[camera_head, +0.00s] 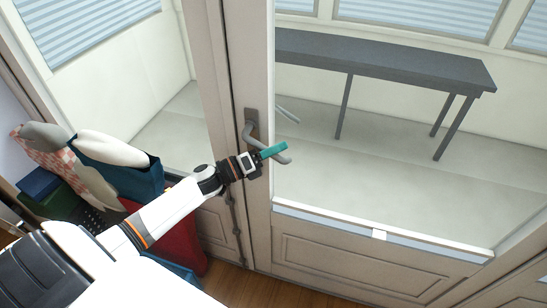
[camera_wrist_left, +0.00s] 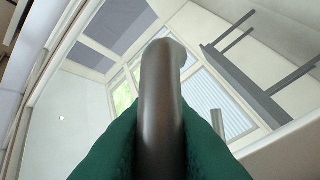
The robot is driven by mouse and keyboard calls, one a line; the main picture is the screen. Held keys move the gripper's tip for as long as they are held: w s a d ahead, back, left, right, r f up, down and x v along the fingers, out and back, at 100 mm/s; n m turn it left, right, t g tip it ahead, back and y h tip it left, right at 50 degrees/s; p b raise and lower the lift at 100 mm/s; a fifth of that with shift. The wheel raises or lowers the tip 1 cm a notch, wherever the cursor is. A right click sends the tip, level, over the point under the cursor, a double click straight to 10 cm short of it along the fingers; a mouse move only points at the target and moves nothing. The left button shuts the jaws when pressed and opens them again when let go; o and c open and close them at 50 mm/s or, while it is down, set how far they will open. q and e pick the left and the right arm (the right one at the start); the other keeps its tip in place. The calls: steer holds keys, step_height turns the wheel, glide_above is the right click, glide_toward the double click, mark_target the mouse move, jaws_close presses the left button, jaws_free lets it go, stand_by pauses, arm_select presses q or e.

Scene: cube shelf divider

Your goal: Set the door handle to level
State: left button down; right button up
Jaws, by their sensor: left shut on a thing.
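The door handle (camera_head: 280,159) is a grey curved lever on a dark plate (camera_head: 251,124) on the door's left stile. In the head view it slopes down to the right from its pivot. My left gripper (camera_head: 272,150) has teal fingers and is shut on the handle's lever. In the left wrist view the grey handle (camera_wrist_left: 161,100) runs upward between the two teal fingers (camera_wrist_left: 160,150), with its bent end at the top. The fingers hide part of the lever in the head view. My right gripper is not in view.
The glazed door (camera_head: 350,268) appears closed in its frame. Behind the glass stands a dark table (camera_head: 390,62). Bags and a red item (camera_head: 190,235) hang or stand at the left, close to my left arm. Wooden floor (camera_head: 275,290) shows below.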

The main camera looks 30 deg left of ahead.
arm_select(q)
steer(key=shift+w+d+r+n+t+b, duration=0.1)
steer(key=shift+d+r+n+t+b, duration=0.05)
steer(key=shift+r+n+t+b, duration=1.15)
steer(key=shift+d+r+n+t+b, duration=0.1)
steer(key=shift+r+n+t+b, duration=0.85)
steer(key=shift+n+b, duration=0.6)
steer(key=c, duration=1.4)
jaws_free()
steer(key=shift+o, duration=0.3)
steer(key=shift+f, duration=0.1)
steer(key=shift+f, duration=0.1)
